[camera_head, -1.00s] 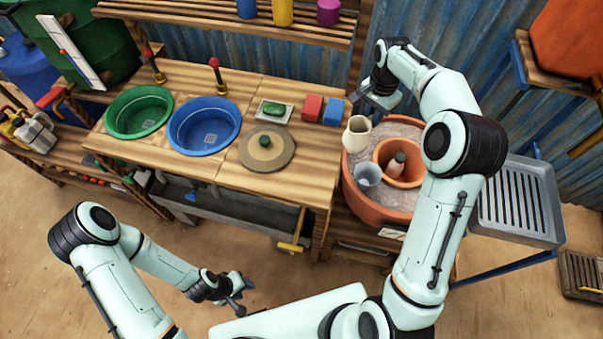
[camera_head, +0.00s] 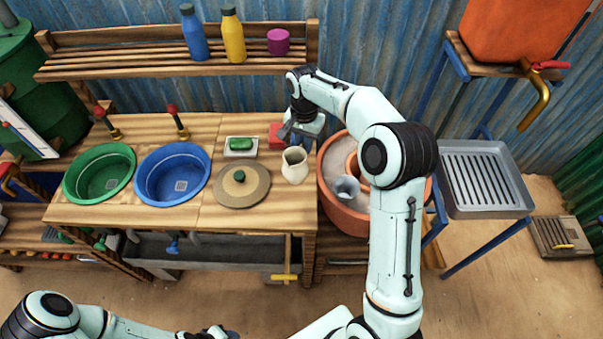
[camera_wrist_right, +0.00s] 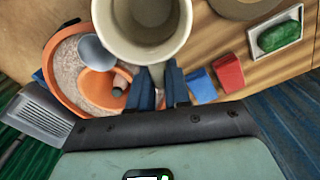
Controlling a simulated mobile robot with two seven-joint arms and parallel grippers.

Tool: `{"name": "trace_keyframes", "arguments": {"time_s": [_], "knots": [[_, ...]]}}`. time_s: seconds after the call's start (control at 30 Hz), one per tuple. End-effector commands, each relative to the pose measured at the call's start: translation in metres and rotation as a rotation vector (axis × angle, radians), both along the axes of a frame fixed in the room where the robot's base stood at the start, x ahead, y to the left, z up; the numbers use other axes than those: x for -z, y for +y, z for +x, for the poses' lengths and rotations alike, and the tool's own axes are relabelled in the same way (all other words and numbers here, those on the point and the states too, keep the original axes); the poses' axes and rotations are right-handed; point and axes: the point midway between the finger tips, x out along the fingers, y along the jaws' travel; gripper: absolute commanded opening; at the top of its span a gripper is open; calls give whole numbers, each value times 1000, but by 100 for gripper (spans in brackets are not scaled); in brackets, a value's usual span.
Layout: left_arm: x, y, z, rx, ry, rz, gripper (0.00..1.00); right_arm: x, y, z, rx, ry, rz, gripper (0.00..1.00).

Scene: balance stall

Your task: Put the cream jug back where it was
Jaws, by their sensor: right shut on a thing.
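The cream jug (camera_head: 295,166) is upright at the right end of the wooden counter (camera_head: 285,220), just left of the big terracotta bowl (camera_head: 328,200). I cannot tell whether its base touches the wood. My right gripper (camera_head: 299,143) is shut on it from the far side. In the right wrist view the jug (camera_wrist_right: 142,52) opens toward the camera, and the fingers (camera_wrist_right: 160,90) close on its handle side. The bowl holds sand, a grey-blue cup (camera_head: 346,187) and a smaller terracotta pot (camera_wrist_right: 97,86). My left gripper (camera_head: 215,333) is low at the bottom edge, its jaws unclear.
A red block (camera_head: 275,136) and a blue block (camera_wrist_right: 202,86) are close to the right gripper. A green soap on a dish (camera_head: 241,146), a round lid (camera_head: 243,187), a blue basin (camera_head: 173,174) and a green basin (camera_head: 99,174) stand to the left. A bottle shelf (camera_head: 180,65) is behind.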

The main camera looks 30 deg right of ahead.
Motion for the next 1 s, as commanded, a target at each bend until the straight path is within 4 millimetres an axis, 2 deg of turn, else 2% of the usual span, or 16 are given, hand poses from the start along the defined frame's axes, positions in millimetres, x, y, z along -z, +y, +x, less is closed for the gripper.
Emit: {"name": "trace_keyframes", "arguments": {"time_s": [0.03, 0.1, 0.3, 0.53, 0.77, 1.0], "knots": [[4, 0, -5, 0, 6, 0, 43, 18, 1, -2, -1, 6, 2, 0], [6, 0, -7, 0, 8, 1, 43, 35, 0, -1, -1, 4, 2, 0], [8, 0, -9, -1, 10, 0, 43, 70, 0, 0, 0, 0, 1, 0], [9, 0, -9, -1, 10, 0, 43, 86, 1, 1, 0, -2, 1, 0], [10, 0, -11, 0, 12, 0, 43, 118, 1, 0, -1, -2, 1, 0], [10, 0, -11, 0, 12, 0, 43, 120, 1, 1, -1, -4, 2, 0]]}}
